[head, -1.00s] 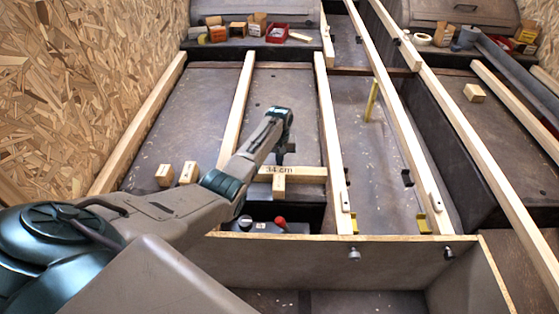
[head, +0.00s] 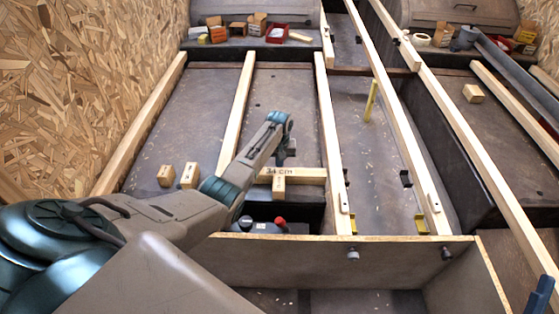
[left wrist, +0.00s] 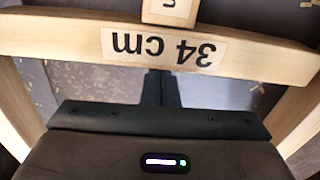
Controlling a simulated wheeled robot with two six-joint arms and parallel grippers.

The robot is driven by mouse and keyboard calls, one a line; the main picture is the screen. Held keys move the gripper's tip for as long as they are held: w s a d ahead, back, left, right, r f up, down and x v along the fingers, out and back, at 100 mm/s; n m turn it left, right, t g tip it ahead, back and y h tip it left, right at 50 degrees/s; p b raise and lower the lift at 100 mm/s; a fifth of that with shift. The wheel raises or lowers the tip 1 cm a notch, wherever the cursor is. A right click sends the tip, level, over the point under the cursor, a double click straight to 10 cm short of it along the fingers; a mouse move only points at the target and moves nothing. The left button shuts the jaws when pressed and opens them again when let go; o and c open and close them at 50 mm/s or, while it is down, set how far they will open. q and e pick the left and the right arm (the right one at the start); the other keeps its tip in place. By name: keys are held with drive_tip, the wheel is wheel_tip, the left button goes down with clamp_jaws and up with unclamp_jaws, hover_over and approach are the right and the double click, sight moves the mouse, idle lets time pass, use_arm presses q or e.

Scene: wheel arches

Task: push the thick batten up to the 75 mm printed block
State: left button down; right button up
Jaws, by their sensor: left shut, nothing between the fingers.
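A short, thick-looking batten printed 34 cm (head: 308,173) lies crosswise between two long battens; it also spans the left wrist view (left wrist: 255,55). I cannot tell for sure that it is the thick batten meant. A small pale block (head: 279,186) sits against or very close to its near side. The block's print is cut off in the left wrist view (left wrist: 170,10), so I cannot read 75 mm. My left gripper (head: 283,160) is shut and empty at the crosswise batten's far side. Its fingertips (left wrist: 160,75) are at the batten's edge; contact is unclear.
Long battens (head: 330,130) (head: 236,110) flank the crosswise piece. Two small blocks (head: 165,176) (head: 188,176) stand at left, another (head: 473,93) at right. A red-knobbed item (head: 280,223) is just nearer. A yellow upright piece (head: 370,100) stands to the right.

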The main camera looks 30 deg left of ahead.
wheel_tip(320, 180, down, 13)
drive_tip(key=m+g+p, duration=0.1)
drive_tip(key=g+p, duration=0.1)
drive_tip(key=g, duration=0.6)
drive_tip(key=shift+a+h, duration=0.3)
drive_tip(key=shift+h, duration=0.1)
